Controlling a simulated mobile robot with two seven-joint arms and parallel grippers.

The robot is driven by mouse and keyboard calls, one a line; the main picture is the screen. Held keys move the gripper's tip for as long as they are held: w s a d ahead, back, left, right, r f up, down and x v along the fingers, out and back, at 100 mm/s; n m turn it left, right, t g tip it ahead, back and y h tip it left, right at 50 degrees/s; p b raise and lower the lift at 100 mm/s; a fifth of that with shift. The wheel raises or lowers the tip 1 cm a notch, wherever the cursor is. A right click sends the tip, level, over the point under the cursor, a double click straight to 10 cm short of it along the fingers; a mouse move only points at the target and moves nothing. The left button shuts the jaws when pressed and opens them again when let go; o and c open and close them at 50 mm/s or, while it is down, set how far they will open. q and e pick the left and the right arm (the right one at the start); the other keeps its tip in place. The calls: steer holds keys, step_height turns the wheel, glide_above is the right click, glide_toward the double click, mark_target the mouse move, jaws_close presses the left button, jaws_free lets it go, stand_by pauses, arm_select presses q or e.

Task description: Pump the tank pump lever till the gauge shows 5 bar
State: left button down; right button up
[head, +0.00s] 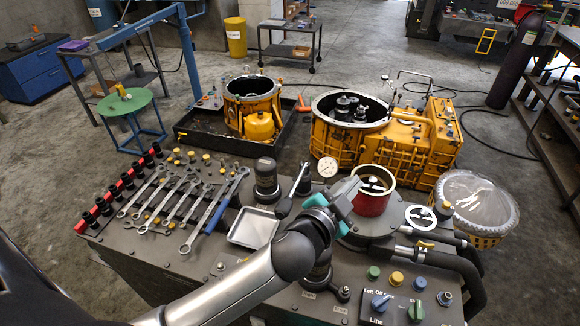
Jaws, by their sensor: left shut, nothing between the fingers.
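My left gripper (342,202), with teal fingers, is above the tank bench right of the middle. It is shut and empty, just left of a red cylinder with a pale rim (373,192). The gauge (327,167), a small round white dial, stands just behind the gripper; its needle reading is too small to tell. A dark upright lever (299,180) with a metal shaft, which looks like the pump lever, leans left of the gripper, apart from it. My right gripper is not in view.
Wrenches (178,200) and black sockets (118,188) lie on the left of the bench. A metal tray (254,228) sits near the lever. A white handwheel (421,218), hoses (455,265) and control knobs (380,302) crowd the right. Yellow transmission housings (335,140) stand behind.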

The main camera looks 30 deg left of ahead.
arm_select(q)
steer(key=d+r+m+g+h, duration=0.4)
steer(key=d+r+m+h, duration=0.6)
steer(key=d+m+h, duration=0.6)
steer(key=s+a+f+m+g+y+p, duration=0.1)
steer(key=s+a+f+m+g+y, duration=0.1)
steer(key=a+f+m+g+y, duration=0.6)
steer(key=w+a+f+m+g+y, duration=0.15)
steer(key=a+y, duration=0.35)
steer(key=a, duration=0.7)
steer(key=a+f+g+y, duration=0.25)
steer(key=a+y, duration=0.25)
steer(key=a, duration=0.7)
steer(key=f+b, duration=0.1)
steer(key=f, duration=0.1)
steer(key=f+b, duration=0.2)
steer(key=f, duration=0.1)
steer(key=f+b, duration=0.2)
steer(key=shift+d+f, duration=0.35)
